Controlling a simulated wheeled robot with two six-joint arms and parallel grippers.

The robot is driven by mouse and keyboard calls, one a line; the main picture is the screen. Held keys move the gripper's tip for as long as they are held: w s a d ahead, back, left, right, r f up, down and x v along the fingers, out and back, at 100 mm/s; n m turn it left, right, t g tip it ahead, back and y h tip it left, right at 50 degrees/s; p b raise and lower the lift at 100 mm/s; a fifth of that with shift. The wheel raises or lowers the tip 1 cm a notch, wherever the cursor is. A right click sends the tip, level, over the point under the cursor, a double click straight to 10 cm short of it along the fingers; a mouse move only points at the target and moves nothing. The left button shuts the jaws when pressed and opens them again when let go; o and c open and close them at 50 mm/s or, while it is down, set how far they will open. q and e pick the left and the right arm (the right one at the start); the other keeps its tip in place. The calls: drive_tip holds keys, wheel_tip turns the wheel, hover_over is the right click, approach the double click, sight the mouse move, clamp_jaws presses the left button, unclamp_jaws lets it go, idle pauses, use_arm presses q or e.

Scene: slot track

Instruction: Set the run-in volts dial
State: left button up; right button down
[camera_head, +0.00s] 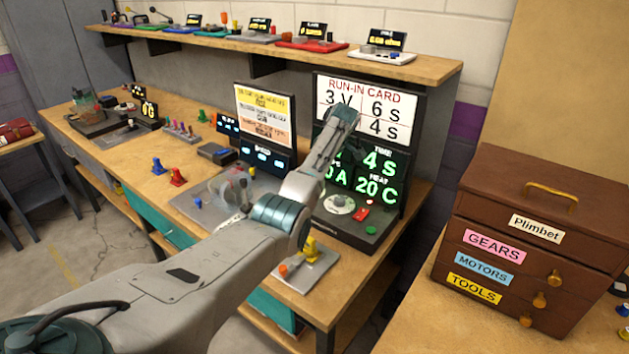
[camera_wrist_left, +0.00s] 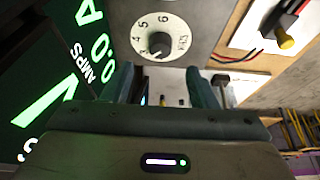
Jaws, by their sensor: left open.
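A round white dial (camera_head: 338,204) lies on the dark console (camera_head: 362,235) beneath the green readouts. In the left wrist view the dial (camera_wrist_left: 160,37) shows numbers around its rim and a small dark knob at its centre. The knob's exact setting is too small to read. My left gripper (camera_wrist_left: 160,82) is open and empty, with its two fingers apart; in that picture the dial lies beyond and above the gap between them. In the head view the fingertips cannot be made out. The run-in card (camera_head: 362,105) shows "3 V", "6 S" and "4 S", partly covered by my arm.
A red button (camera_head: 360,213) sits right of the dial. The green display (camera_head: 380,170) stands behind it, showing 4 S and 20 °C. A small board (camera_head: 308,270) with yellow and orange parts lies at the bench's front edge. A brown drawer chest (camera_head: 535,235) stands at right.

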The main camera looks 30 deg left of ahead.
use_arm(q)
drive_tip(key=v, duration=0.3)
drive_tip(key=shift+d+r+b, duration=0.1)
drive_tip(key=shift+r+b, duration=0.2)
use_arm(e)
drive_tip(key=shift+w+d+f, duration=0.1)
drive_tip(key=shift+w+f, duration=0.2)
drive_tip(key=shift+w, duration=0.1)
drive_tip(key=shift+s, duration=0.25)
use_arm(q)
drive_tip(key=shift+f, duration=0.1)
use_arm(e)
drive_tip(key=shift+f, duration=0.1)
